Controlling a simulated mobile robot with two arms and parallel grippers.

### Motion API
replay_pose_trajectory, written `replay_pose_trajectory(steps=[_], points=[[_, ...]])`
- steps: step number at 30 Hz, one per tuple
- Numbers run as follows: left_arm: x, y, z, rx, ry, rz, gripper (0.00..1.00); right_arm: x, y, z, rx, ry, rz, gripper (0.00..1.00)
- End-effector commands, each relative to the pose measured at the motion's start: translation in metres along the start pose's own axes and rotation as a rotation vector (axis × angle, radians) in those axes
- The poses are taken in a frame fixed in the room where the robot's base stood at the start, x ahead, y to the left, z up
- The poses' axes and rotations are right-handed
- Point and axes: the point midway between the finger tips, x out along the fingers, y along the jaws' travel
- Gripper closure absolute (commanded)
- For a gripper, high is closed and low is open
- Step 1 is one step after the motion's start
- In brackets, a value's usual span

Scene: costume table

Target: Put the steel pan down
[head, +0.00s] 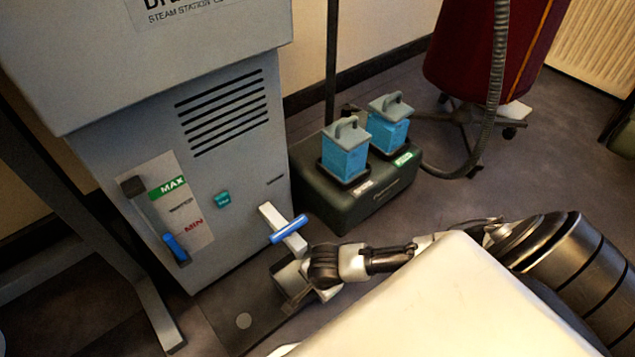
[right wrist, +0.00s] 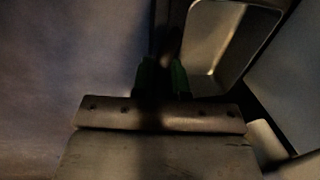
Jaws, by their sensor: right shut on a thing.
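The steel pan (right wrist: 222,38) shows in the right wrist view at the upper right, as a shallow metal tray with a raised, rounded rim. My right gripper (right wrist: 163,78) has its green-lined fingers shut on the pan at its dark near edge. Shadow hides the exact contact. In the head view my right gripper (head: 302,290) is low in front of the grey steam station, just under its blue-handled drain tap (head: 288,229). A small pale metal part of the pan (head: 287,272) shows there. I cannot tell whether the pan touches the floor. My left gripper is out of view.
The grey steam station (head: 235,170) stands at left, with a MAX/MIN lever (head: 176,245). A dark base plate (head: 228,318) lies before it. A dark green dock (head: 345,205) with two blue cartridges stands behind. Open floor (head: 450,200) lies to the right.

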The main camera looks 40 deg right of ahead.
Motion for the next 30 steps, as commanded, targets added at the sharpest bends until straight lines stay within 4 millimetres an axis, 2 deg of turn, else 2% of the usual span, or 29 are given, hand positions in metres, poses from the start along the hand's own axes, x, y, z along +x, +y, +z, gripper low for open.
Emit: replay_pose_trajectory(steps=[1,2,6,17,19,23,30], points=[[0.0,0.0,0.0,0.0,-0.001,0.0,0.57,0.001,0.0,0.0,0.001,-0.001,-0.001,1.0],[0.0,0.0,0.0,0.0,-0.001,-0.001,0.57,0.001,0.0,0.0,0.001,0.0,0.0,0.83],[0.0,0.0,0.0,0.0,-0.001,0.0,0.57,0.001,0.0,0.0,0.0,0.0,0.0,0.61],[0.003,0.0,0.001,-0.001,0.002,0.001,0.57,-0.004,0.0,0.0,0.0,0.0,0.0,0.6],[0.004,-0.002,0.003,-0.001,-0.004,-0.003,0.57,-0.011,0.0,0.0,0.0,-0.001,0.0,0.6],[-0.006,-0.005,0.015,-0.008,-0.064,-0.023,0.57,-0.033,-0.001,0.0,0.001,-0.002,0.001,0.6],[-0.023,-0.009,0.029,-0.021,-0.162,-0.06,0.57,-0.08,-0.001,0.0,0.001,-0.002,0.001,0.6]])
